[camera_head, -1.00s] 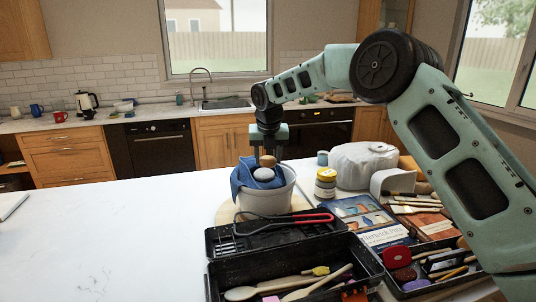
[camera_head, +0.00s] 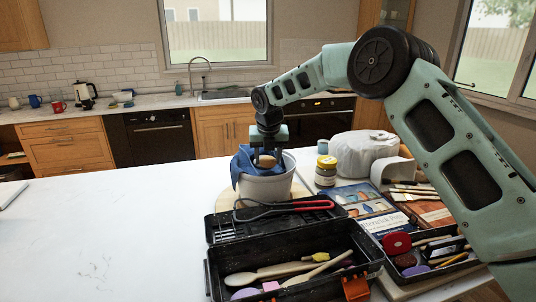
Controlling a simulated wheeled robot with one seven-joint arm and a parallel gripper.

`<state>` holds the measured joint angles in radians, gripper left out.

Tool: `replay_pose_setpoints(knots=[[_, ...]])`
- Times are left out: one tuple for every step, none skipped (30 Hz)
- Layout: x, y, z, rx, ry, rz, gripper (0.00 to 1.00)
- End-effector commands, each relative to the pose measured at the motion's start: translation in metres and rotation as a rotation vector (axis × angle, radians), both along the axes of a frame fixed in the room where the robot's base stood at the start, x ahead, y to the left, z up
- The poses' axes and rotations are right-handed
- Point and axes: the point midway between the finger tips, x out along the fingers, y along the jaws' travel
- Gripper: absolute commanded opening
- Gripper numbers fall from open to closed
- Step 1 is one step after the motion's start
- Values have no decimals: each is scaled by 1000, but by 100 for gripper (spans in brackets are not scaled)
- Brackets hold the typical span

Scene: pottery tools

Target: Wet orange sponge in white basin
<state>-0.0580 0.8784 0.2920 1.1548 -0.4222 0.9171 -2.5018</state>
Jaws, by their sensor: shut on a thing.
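The white basin (camera_head: 264,187) stands on a round wooden board behind the black toolbox. A blue cloth (camera_head: 242,164) hangs over its left rim. My gripper (camera_head: 266,156) points straight down at the basin's mouth, its fingers partly inside. It is shut on a small rounded tan-orange thing (camera_head: 265,161), which looks like the orange sponge. That thing sits at about rim height, beside the cloth. The inside of the basin is mostly hidden, so I cannot see any water or whether the sponge is wet.
The open black toolbox (camera_head: 222,276) with wooden spoons lies in front of the basin, a red-handled tool (camera_head: 285,206) across its lid. A yellow-lidded jar (camera_head: 326,170), a white cloth-like bundle (camera_head: 365,152), books and a tool tray crowd the right.

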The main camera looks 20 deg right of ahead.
Motion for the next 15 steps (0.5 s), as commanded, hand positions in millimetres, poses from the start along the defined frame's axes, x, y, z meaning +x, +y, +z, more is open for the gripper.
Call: replay_pose_setpoints(knots=[[0, 0, -4, 0, 0, 0, 43], [0, 0, -5, 0, 0, 0, 43], [0, 0, -7, 0, 0, 0, 43], [0, 0, -8, 0, 0, 0, 43], [0, 0, -9, 0, -1, 0, 43], [0, 0, -11, 0, -1, 0, 43], [0, 0, -13, 0, -1, 0, 43], [0, 0, -14, 0, -1, 1, 43], [0, 0, -16, 0, -1, 1, 43], [0, 0, -17, 0, -1, 1, 43], [0, 0, -19, -1, 0, 1, 43], [0, 0, -20, -1, 0, 1, 43], [0, 0, -22, -1, 0, 1, 43], [0, 0, -23, -1, -1, 1, 43], [0, 0, -25, -1, -1, 0, 43]])
